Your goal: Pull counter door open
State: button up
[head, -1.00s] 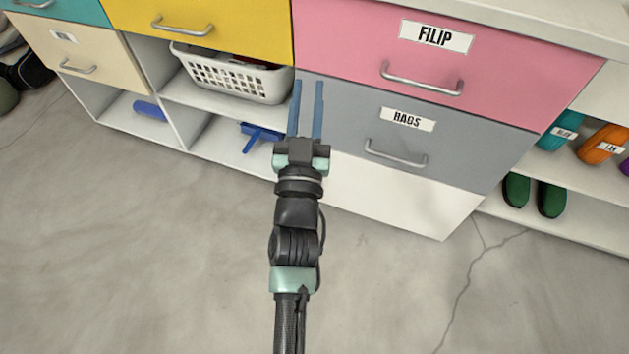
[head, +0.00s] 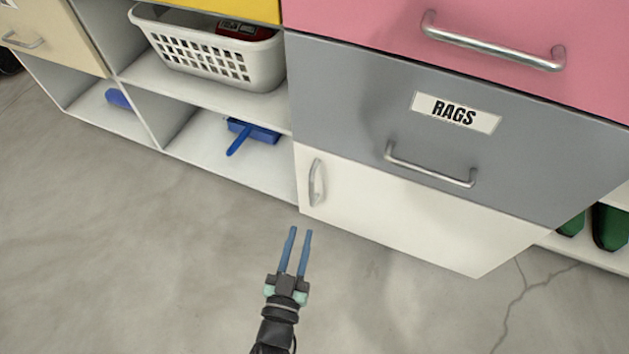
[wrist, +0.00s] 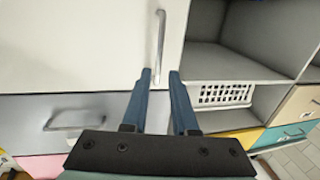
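The white counter door (head: 400,218) is shut, low in the unit under the grey RAGS drawer. Its upright metal handle (head: 316,182) is near the door's left edge. My gripper (head: 299,232) is in front of the door, and its tips appear just below the handle in the head view. Its two blue fingers are apart with nothing between them. In the wrist view the white door (wrist: 80,45) is at upper left. The handle (wrist: 160,40) lies just beyond the fingertips (wrist: 160,78), in line with the gap. I see no contact with the handle.
The grey RAGS drawer (head: 360,112) with its own handle is above the door, and a pink drawer (head: 400,20) above that. Left are open shelves with a white basket (head: 262,68) and a blue brush (head: 252,132). Green shoes (head: 610,227) stand at right. The floor in front is clear.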

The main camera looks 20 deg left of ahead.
aim_at(311, 194)
jog(key=w+b, duration=0.1)
jog(key=w, duration=0.3)
jog(key=w+a+b, duration=0.1)
jog(key=w+b, duration=0.1)
jog(key=w, duration=0.2)
jog(key=w+a+b, duration=0.1)
jog(key=w+b, duration=0.1)
jog(key=w, duration=0.1)
jog(key=shift+w, duration=0.4)
grip_shut()
dwell(0.8)
